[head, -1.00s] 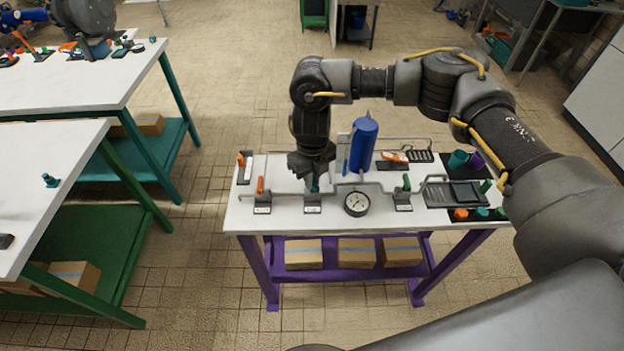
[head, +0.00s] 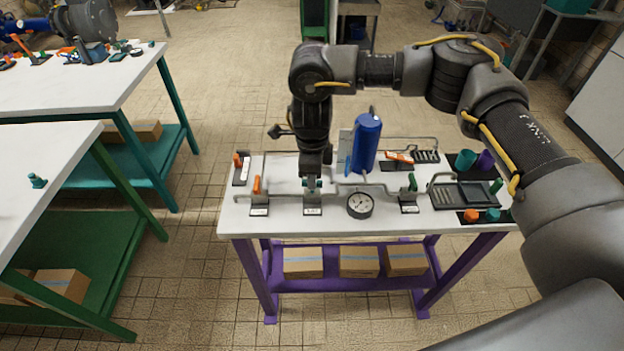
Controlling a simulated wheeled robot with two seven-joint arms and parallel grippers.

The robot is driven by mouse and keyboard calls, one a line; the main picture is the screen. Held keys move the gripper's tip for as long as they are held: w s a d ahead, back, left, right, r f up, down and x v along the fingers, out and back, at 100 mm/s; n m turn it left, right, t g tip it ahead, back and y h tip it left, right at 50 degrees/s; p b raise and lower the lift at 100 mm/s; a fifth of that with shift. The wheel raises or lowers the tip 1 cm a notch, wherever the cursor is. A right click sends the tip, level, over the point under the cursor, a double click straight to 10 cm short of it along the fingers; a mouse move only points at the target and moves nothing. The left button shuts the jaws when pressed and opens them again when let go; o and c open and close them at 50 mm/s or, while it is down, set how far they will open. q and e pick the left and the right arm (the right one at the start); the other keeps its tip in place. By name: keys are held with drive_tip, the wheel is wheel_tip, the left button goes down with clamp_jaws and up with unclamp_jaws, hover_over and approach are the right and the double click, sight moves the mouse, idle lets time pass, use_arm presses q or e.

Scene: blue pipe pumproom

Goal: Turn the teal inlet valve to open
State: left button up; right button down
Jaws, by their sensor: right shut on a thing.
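The teal inlet valve (head: 312,184) sits on the pipework near the front of the white-topped purple bench, between an orange-handled valve (head: 257,185) on its left and a green-handled valve (head: 412,182) on its right. My right gripper (head: 312,179) points straight down over the teal valve and is shut on its handle. The gripper hides most of the handle, so its exact angle is hard to tell. A small label plate (head: 312,211) stands in front of the valve. My left gripper is not in view.
A round gauge (head: 360,205) and a blue cylinder (head: 366,144) stand right of the gripper. A dark tray (head: 465,195) and coloured cups are at the bench's right end. Another orange-handled part (head: 240,165) is at the back left. Pipes run low across the bench.

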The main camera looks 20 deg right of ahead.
drive_tip(key=shift+n, duration=0.5)
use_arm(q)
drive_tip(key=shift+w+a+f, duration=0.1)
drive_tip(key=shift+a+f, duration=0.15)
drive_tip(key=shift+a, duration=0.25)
use_arm(e)
drive_tip(key=shift+n, duration=0.3)
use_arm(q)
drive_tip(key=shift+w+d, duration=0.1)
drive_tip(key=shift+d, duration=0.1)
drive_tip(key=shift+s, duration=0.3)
use_arm(e)
drive_tip(key=c, duration=1.5)
unclamp_jaws()
drive_tip(key=shift+r, duration=0.1)
use_arm(q)
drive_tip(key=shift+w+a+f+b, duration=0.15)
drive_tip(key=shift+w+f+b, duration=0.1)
drive_tip(key=shift+b, duration=0.25)
use_arm(e)
drive_tip(key=shift+r, duration=5.35)
